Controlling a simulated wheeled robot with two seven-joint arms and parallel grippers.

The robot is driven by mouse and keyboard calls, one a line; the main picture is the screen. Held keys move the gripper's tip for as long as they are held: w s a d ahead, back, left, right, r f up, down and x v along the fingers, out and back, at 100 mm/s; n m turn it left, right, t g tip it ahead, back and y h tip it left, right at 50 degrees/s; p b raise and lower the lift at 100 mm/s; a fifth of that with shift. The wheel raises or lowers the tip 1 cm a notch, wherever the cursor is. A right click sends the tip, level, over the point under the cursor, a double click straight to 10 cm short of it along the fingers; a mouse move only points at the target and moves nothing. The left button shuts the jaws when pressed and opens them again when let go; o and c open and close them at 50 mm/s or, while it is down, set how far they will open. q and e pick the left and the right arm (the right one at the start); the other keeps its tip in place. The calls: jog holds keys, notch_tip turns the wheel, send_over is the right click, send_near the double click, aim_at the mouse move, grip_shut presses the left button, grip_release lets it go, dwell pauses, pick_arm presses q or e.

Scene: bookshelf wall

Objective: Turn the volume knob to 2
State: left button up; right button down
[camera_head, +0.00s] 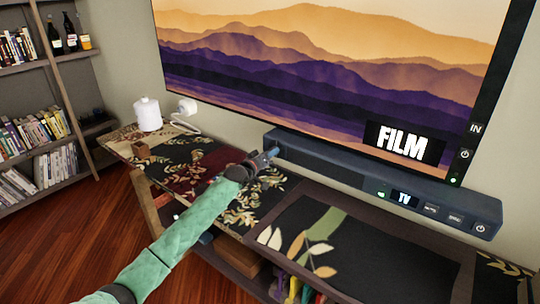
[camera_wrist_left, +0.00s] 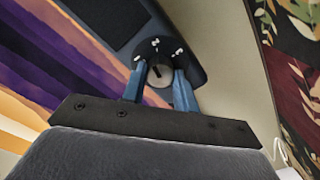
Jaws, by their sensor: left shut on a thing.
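The volume knob (camera_wrist_left: 159,73) is a small round grey knob with a dark pointer mark, on the left end of the dark blue-grey soundbar (camera_head: 345,172). My left gripper (camera_head: 271,153) reaches the soundbar's left end. In the left wrist view, the blue fingers of my left gripper (camera_wrist_left: 160,92) stand on either side of the knob, shut on it. In the head view the fingers hide the knob. My right gripper is not in view.
A large screen (camera_head: 330,65) showing "FILM" hangs just above the soundbar. The soundbar has a small "TV" display (camera_head: 404,198) and buttons at its right. Below is a patterned cabinet (camera_head: 330,225). A white canister (camera_head: 148,114) stands at its left end. Bookshelves (camera_head: 40,130) stand at far left.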

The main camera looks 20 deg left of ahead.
pick_arm(q)
jog(key=shift+f+m, duration=0.15)
jog(key=shift+m, duration=1.15)
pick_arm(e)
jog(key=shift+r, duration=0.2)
pick_arm(q)
jog(key=shift+m, duration=0.3)
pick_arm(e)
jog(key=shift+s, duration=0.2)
pick_arm(q)
jog(key=o, duration=1)
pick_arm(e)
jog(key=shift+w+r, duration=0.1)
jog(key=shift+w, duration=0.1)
pick_arm(q)
jog(key=shift+s, duration=0.15)
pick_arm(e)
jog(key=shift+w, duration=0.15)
